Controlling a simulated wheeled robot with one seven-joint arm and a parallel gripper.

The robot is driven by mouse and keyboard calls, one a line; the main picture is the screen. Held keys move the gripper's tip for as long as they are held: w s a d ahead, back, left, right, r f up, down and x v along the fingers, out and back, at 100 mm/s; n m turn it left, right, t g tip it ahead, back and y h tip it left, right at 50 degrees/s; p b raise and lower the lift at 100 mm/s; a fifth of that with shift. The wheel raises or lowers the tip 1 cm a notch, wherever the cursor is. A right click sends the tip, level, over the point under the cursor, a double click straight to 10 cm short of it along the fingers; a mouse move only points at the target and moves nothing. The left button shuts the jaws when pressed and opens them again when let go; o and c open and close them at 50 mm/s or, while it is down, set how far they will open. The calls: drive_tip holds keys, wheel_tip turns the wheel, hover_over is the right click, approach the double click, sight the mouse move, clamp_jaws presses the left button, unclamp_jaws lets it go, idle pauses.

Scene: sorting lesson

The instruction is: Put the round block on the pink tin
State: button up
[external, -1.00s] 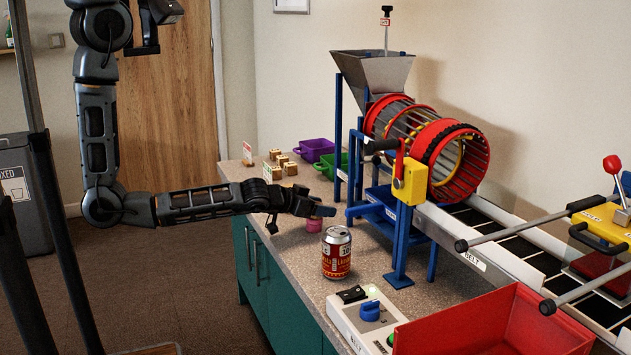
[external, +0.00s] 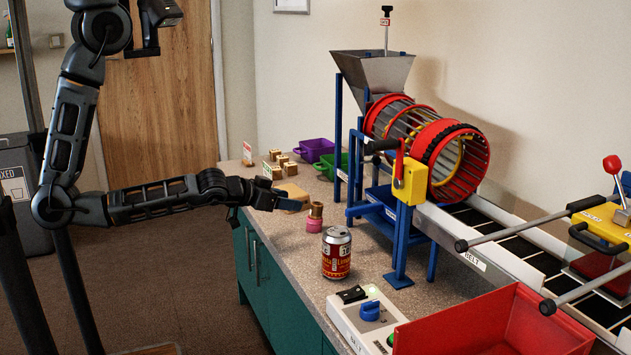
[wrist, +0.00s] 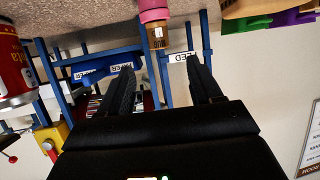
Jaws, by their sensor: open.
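The pink tin (external: 314,226) stands on the counter behind the soup-style can. The round block (external: 316,210), brown and upright, sits on top of the tin. The upside-down wrist view shows the block (wrist: 158,38) resting against the pink tin (wrist: 153,12). My gripper (external: 291,203) is open and empty, just left of the block and apart from it. In the wrist view the two fingers of my gripper (wrist: 160,66) are spread, with the block beyond their tips.
A red can (external: 336,255) stands in front of the tin. Small wooden blocks (external: 277,170), a purple bin (external: 317,149) and a green bin (external: 327,166) lie farther back. The blue-framed drum machine (external: 400,230) stands close on the right. A switch box (external: 352,315) is in front.

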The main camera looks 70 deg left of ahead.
drive_tip(key=shift+s+r, duration=0.1)
drive_tip(key=shift+s, duration=0.15)
drive_tip(key=s+a+r+h, duration=0.1)
drive_tip(key=s+h, duration=0.1)
drive_tip(key=s, duration=1.4)
drive_tip(key=s+a+r+m+t, duration=0.1)
drive_tip(key=s+a+r, duration=0.5)
drive_tip(key=s+r, duration=0.3)
drive_tip(key=shift+s+a+m+t, duration=0.2)
drive_tip(key=shift+s+m+t, duration=0.15)
drive_tip(key=shift+s, duration=0.6)
